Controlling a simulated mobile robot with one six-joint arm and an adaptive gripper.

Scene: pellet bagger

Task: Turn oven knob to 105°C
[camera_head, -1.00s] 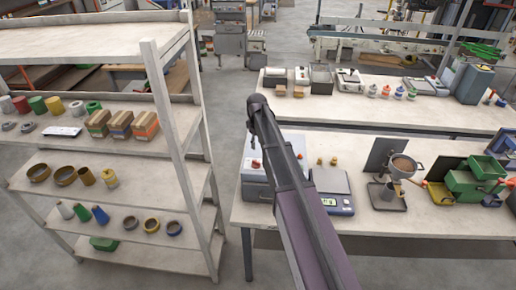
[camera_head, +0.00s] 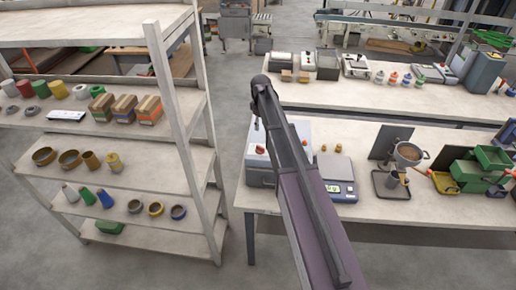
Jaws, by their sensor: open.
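A grey, box-shaped unit (camera_head: 262,176) stands at the left end of the near table, partly behind my arm. It may be the oven; no label or temperature scale can be read. A small red part (camera_head: 260,149) and a small dark upright part (camera_head: 256,123) show on its top or near it. I cannot tell which, if either, is the knob, or its angle. My dark purple arm rises from the bottom edge to a dark joint above the unit.
A loaded shelf rack (camera_head: 185,165) stands left, with a narrow floor gap beside the table. The back table (camera_head: 400,98) holds more devices.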

